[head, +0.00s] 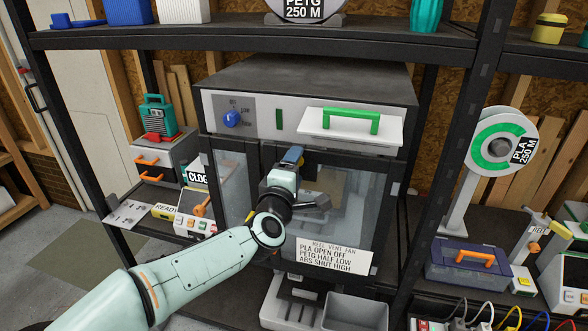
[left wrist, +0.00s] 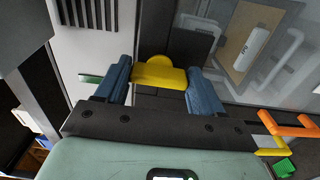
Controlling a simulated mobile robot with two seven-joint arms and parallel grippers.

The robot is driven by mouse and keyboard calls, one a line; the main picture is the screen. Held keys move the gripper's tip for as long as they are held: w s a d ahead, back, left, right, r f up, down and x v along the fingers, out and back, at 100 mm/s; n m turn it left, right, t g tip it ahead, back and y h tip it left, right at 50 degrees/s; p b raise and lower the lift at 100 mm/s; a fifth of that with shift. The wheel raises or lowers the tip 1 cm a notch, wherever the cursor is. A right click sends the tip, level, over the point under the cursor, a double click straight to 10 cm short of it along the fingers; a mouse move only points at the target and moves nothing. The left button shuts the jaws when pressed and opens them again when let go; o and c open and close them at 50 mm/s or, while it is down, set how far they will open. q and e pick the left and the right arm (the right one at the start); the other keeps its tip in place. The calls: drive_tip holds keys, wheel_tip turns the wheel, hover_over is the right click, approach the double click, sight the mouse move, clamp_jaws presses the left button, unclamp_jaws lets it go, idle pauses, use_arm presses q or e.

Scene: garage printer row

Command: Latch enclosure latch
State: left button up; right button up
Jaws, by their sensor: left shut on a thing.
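The grey printer enclosure (head: 310,85) stands on the shelf, with dark-framed clear doors (head: 345,190) at its front. My left gripper (head: 291,157) is at the top middle of the front, just under the light upper panel. In the left wrist view its two blue fingers (left wrist: 158,80) are shut on a yellow latch (left wrist: 160,76), with a rounded yellow end showing beyond them. In the head view the latch is hidden behind my gripper. The doors look closed, though my arm covers part of them. My right gripper is in neither view.
A green-handled drawer (head: 350,126) and a blue knob (head: 232,118) are on the upper panel. An orange handle (left wrist: 290,127) shows in the left wrist view. A label card (head: 335,256) hangs low on the front. A spool stand (head: 465,190) is at right.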

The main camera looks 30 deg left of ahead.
use_arm(q)
drive_tip(key=o, duration=1)
drive_tip(key=shift+o, duration=0.2)
drive_tip(key=v, duration=1.3)
drive_tip(key=shift+s+b, duration=0.2)
drive_tip(key=shift+b, duration=0.15)
